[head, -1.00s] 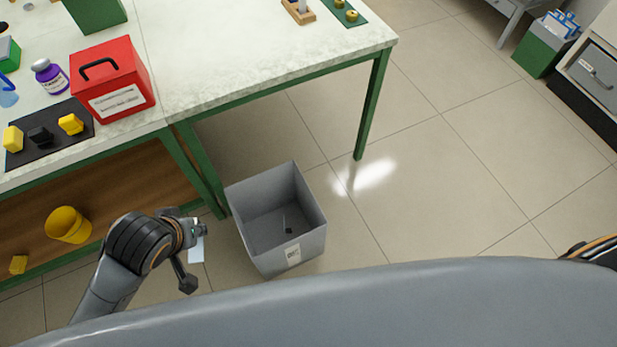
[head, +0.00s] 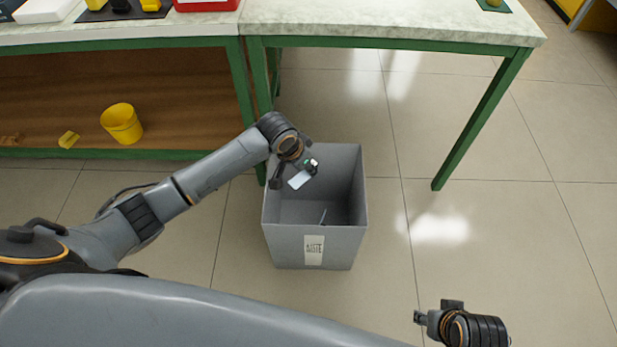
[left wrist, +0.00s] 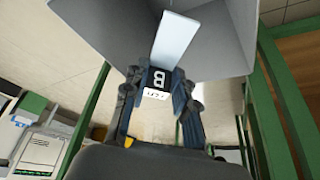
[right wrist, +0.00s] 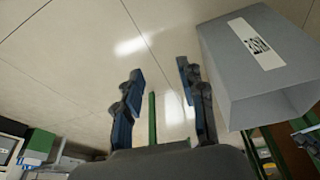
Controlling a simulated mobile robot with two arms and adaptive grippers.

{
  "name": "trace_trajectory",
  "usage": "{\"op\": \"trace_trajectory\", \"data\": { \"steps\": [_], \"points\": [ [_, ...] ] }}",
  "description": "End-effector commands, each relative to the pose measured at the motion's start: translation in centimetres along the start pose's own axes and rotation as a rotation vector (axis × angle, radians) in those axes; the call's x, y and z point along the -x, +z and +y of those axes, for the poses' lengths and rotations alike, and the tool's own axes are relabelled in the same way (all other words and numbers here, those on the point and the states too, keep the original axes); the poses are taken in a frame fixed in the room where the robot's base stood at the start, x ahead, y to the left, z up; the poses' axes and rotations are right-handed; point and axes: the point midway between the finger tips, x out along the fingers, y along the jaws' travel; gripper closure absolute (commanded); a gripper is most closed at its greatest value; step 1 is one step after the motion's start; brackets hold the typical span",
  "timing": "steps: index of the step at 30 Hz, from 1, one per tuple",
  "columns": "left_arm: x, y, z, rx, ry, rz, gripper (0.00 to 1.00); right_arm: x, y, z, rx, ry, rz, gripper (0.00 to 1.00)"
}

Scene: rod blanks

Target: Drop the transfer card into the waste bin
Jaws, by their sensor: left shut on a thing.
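The transfer card (head: 299,180) is a small pale card held in my left gripper (head: 296,174), over the opening of the waste bin (head: 314,245). In the left wrist view the card (left wrist: 175,42) sticks out from between the fingers of the gripper (left wrist: 160,78), with the grey bin wall (left wrist: 228,40) behind it. The bin is a grey open box with a white label, standing on the floor. A small dark item lies inside it. My right gripper (head: 432,318) is right of the bin. In the right wrist view it is open and empty (right wrist: 160,80), with the bin (right wrist: 245,75) beside it.
A green-framed table (head: 390,30) stands behind the bin, one green leg (head: 480,120) to its right. The floor right of the bin is clear.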

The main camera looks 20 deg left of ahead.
Motion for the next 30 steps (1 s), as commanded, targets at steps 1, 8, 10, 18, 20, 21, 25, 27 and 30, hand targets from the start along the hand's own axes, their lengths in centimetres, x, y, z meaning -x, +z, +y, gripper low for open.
{"op": "trace_trajectory", "data": {
  "steps": [1, 8, 10, 18, 20, 21, 25, 27, 30],
  "points": [
    [-2.1, -0.1, -0.7, -0.007, 0.001, 0.002, 0.94, -0.1, 0.2, 0.0, -0.001, 0.001, 0.012, 0.6],
    [-4.3, -1.3, -2.1, -0.031, 0.012, 0.002, 0.94, 3.1, 0.5, 0.1, -0.003, 0.005, 0.03, 0.6],
    [-4.5, -1.3, -2.3, -0.033, 0.014, 0.0, 0.94, 3.4, 0.4, 0.1, -0.003, 0.005, 0.036, 0.6],
    [-5.4, -0.9, -2.3, -0.033, 0.015, 0.0, 0.94, 2.6, -2.2, -0.2, 0.002, 0.0, 0.157, 0.6],
    [-5.7, -0.8, -2.3, -0.033, 0.015, 0.0, 0.94, 2.4, -3.1, -0.3, 0.003, -0.002, 0.201, 0.6],
    [-5.9, -0.7, -2.3, -0.033, 0.014, 0.0, 0.94, 2.3, -3.7, -0.4, 0.004, -0.004, 0.23, 0.6],
    [-6.6, -0.4, -2.3, -0.033, 0.014, 0.0, 0.94, 2.0, -5.6, -0.7, 0.007, -0.009, 0.322, 0.6],
    [-6.9, -0.3, -2.3, -0.033, 0.014, 0.0, 0.94, 2.0, -6.6, -0.8, 0.009, -0.012, 0.372, 0.6],
    [-7.4, -0.1, -2.3, -0.033, 0.014, 0.0, 0.94, 2.0, -8.0, -1.0, 0.011, -0.015, 0.443, 0.6]
  ]
}}
